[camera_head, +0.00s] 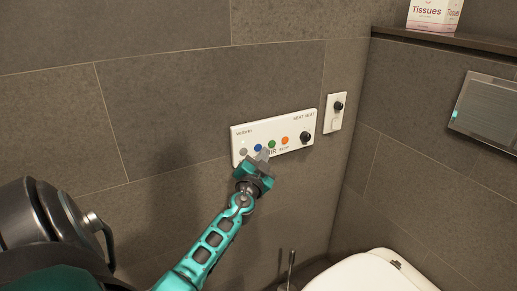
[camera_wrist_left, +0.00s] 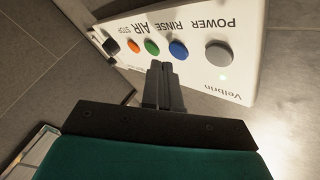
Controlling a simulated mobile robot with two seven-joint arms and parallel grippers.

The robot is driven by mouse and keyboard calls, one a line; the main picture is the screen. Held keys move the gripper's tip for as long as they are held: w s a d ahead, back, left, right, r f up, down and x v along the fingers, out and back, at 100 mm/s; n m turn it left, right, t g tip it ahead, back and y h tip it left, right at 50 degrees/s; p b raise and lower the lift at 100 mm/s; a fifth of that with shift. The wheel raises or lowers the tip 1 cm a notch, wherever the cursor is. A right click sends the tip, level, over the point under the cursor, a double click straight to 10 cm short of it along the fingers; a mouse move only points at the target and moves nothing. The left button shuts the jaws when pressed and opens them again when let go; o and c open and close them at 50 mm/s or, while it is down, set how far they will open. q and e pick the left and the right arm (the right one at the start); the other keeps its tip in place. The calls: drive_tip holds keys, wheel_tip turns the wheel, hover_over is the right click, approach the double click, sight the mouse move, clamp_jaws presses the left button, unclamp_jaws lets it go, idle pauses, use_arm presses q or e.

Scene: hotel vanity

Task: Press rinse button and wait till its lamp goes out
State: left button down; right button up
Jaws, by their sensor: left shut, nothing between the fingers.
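The white control panel (camera_head: 252,133) is on the tiled wall, with a row of grey, blue, green and orange buttons. In the left wrist view the panel appears upside down, and the blue button (camera_wrist_left: 178,49) is beside the word RINSE. My left gripper (camera_head: 264,155) is shut and empty, its tips in front of the panel near the blue and green buttons. In the left wrist view the tips (camera_wrist_left: 158,68) point between these two; contact cannot be told. No lit lamp shows by the blue button. My right gripper is out of view.
A black knob (camera_head: 305,137) is at the panel's right end, and a small wall plate (camera_head: 337,113) with another knob is beside it. A white toilet (camera_head: 375,272) stands at lower right. A tissue box (camera_head: 433,14) sits on the shelf above.

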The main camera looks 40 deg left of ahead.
use_arm(q)
drive_tip(key=shift+w+a+b, duration=0.15)
drive_tip(key=shift+a+b, duration=0.15)
drive_tip(key=shift+a, duration=0.1)
drive_tip(key=shift+w+a, duration=0.1)
drive_tip(key=shift+a, duration=0.3)
idle(0.7)
drive_tip(key=shift+d, duration=0.15)
drive_tip(key=shift+s+d, duration=0.25)
drive_tip(key=shift+d, duration=0.4)
